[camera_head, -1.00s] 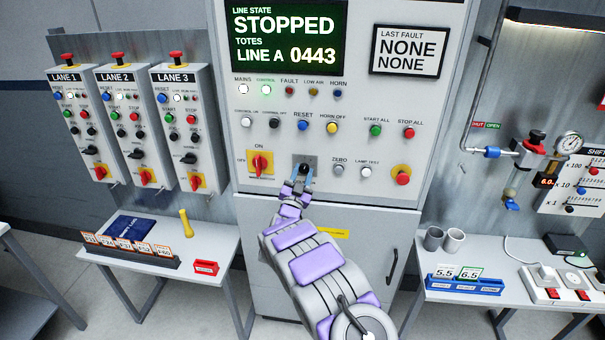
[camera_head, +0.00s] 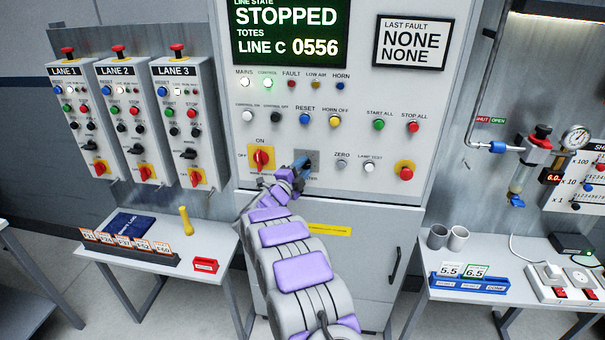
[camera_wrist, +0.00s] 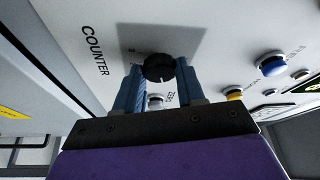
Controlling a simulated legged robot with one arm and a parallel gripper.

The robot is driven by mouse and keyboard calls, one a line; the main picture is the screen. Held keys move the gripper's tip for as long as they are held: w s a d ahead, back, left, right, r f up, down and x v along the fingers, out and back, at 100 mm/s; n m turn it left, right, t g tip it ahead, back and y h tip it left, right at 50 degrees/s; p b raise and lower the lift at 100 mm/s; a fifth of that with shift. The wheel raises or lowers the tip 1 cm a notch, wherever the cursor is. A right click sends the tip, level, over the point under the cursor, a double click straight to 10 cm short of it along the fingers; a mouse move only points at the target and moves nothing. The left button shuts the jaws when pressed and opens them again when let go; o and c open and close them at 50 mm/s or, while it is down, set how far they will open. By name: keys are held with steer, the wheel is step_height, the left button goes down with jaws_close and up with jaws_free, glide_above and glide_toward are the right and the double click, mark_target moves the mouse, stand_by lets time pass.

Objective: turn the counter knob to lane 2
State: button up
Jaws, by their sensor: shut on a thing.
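The counter knob is a black round knob (camera_wrist: 158,68) on a grey plate (camera_wrist: 185,40) marked COUNTER. In the wrist view it sits between the two blue fingers of my gripper (camera_wrist: 157,85), which is shut on it. In the head view my gripper (camera_head: 303,168) reaches the panel in front of the same plate (camera_head: 313,156), and hides most of the knob. The line display (camera_head: 290,32) reads STOPPED, TOTES, LINE C 0556. The knob's exact pointer direction cannot be told.
The red-and-yellow ON/OFF switch (camera_head: 262,158) is just left of my gripper. The ZERO button (camera_head: 341,163) and LAMP TEST button (camera_head: 369,167) are to its right. Three lane boxes (camera_head: 122,120) hang on the left. Side tables (camera_head: 160,250) stand below on both sides.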

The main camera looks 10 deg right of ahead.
steer(key=m+g+y+b, duration=0.1)
steer(key=m, duration=0.2)
steer(key=shift+a+f+m+b, duration=0.1)
steer(key=shift+f+m+b, duration=0.05)
steer(key=shift+m+b, duration=0.25)
steer(key=shift+m+g+y+b, duration=0.3)
steer(key=shift+m+g+b, duration=0.2)
steer(key=shift+m, duration=0.6)
steer(key=shift+m+y+b, duration=0.3)
steer(key=shift+m+y, duration=0.2)
steer(key=shift+m, duration=0.6)
steer(key=shift+r+m+g+y+b, duration=0.25)
steer(key=shift+m+y, duration=0.35)
steer(key=shift+m, duration=0.5)
steer(key=m, duration=0.1)
steer(key=m+y, duration=0.1)
steer(key=m+y+b, duration=0.1)
steer(key=shift+s+d+f, duration=0.1)
steer(key=shift+s+d, duration=0.05)
steer(key=shift+d, duration=0.1)
steer(key=shift+m+y, duration=0.3)
steer(key=shift+m, duration=0.1)
